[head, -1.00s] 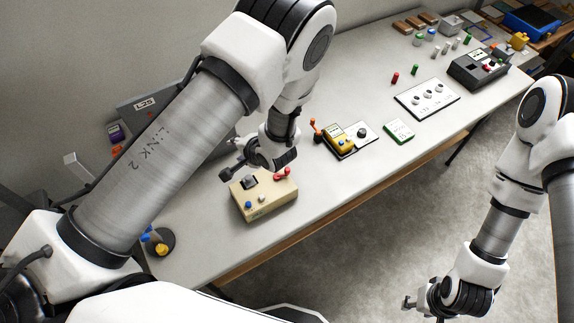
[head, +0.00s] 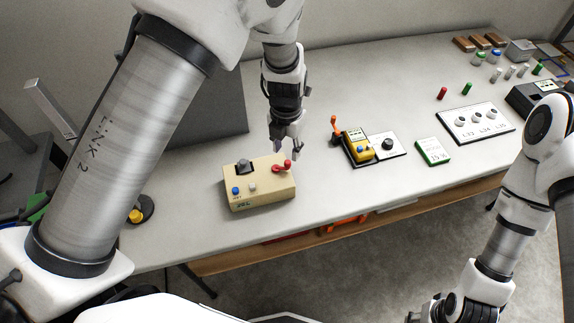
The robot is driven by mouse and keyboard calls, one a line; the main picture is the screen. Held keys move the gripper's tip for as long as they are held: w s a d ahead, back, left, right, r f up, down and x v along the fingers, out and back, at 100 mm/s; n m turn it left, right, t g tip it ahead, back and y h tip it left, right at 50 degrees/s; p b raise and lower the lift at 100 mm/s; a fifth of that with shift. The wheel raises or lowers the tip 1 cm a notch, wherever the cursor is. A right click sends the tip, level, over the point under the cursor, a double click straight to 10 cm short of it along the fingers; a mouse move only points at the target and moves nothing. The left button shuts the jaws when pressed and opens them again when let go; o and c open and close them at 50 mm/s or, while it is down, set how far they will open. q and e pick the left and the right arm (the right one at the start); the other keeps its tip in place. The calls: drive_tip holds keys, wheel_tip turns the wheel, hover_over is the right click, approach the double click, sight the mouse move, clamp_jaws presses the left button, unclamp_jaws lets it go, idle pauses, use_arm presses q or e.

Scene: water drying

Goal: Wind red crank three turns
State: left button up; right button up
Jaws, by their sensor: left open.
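The red crank (head: 282,167) sits on top of a beige box (head: 262,195), near the box's right end. My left gripper (head: 285,150) points down just above and behind the red crank. It is open and empty, and I cannot tell whether a fingertip touches the crank. My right gripper (head: 425,310) is low at the bottom right, off the table, partly cut by the frame's edge; its jaws are too unclear to read.
A yellow device (head: 358,148) with an orange lever stands right of the box. A green-edged card (head: 433,152) and a white panel with knobs (head: 476,124) lie further right. A grey case (head: 205,105) stands behind my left arm. Bare table lies in front of the yellow device.

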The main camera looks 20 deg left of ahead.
sight(287, 162)
use_arm(q)
drive_tip(key=f, duration=0.3)
drive_tip(key=f+p, duration=0.1)
drive_tip(key=f, duration=0.2)
drive_tip(key=shift+w+d+f, duration=0.15)
drive_tip(key=shift+d, duration=0.05)
drive_tip(key=shift+a, duration=0.15)
clamp_jaws()
drive_tip(key=shift+s+m, duration=0.2)
drive_tip(key=shift+m, duration=0.1)
